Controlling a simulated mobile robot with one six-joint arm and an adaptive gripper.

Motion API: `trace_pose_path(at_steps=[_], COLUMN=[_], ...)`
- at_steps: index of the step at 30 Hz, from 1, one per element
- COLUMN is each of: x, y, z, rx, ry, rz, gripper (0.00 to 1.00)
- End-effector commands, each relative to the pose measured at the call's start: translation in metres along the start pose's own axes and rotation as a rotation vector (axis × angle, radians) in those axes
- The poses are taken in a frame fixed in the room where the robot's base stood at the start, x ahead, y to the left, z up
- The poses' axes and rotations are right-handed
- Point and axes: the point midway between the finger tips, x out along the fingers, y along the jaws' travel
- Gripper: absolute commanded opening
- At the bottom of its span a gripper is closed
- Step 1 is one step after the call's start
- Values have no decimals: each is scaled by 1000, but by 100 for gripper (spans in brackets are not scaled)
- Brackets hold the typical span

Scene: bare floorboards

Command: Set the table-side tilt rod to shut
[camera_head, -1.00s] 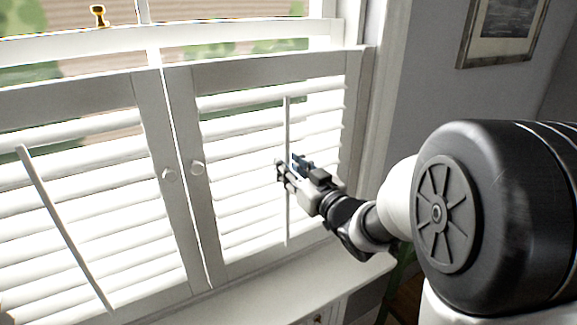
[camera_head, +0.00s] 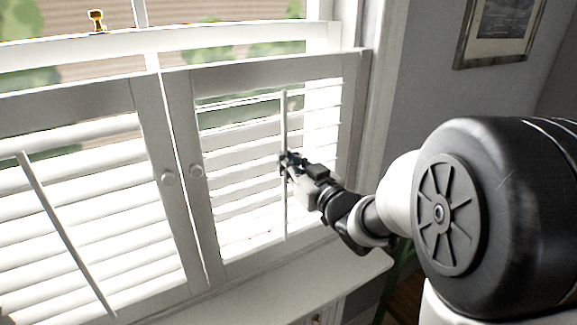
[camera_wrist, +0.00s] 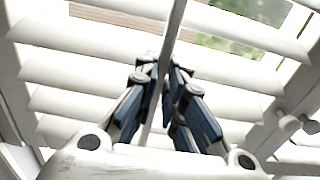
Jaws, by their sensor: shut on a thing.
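Two white louvred shutter panels stand side by side in the window. The right panel (camera_head: 349,115) has a thin upright white tilt rod (camera_head: 284,125) in front of its slats. My gripper (camera_head: 287,163) is shut on this rod near its middle. In the wrist view the rod (camera_wrist: 174,30) runs up between my blue-padded fingers (camera_wrist: 165,85), slightly slanted. The right panel's slats (camera_head: 235,160) stand partly tilted, with bright gaps and some outside view between the upper ones. The left panel has its own slanted rod (camera_head: 65,235). I cannot tell from these frames which side the table is on.
Round knobs (camera_head: 197,171) sit on the two middle stiles. A white sill or cabinet top (camera_head: 270,285) lies below the shutters. A small golden object (camera_head: 96,21) stands on the upper rail. A framed picture (camera_head: 497,30) hangs on the right wall.

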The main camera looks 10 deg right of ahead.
Motion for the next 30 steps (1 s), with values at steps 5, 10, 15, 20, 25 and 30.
trace_pose_path(at_steps=[5, 10, 15, 20, 25, 30], x=[0, 1, 1, 0, 0, -1], y=[0, 0, 0, 0, 0, 0], z=[-26, -26, -26, -24, -23, -22], rx=[-1, -1, -1, -1, -1, -1], ry=[10, 14, 14, 10, 7, 6], rz=[0, 0, 0, 0, 0, 0], gripper=[0, 0, 17, 28, 30, 30])
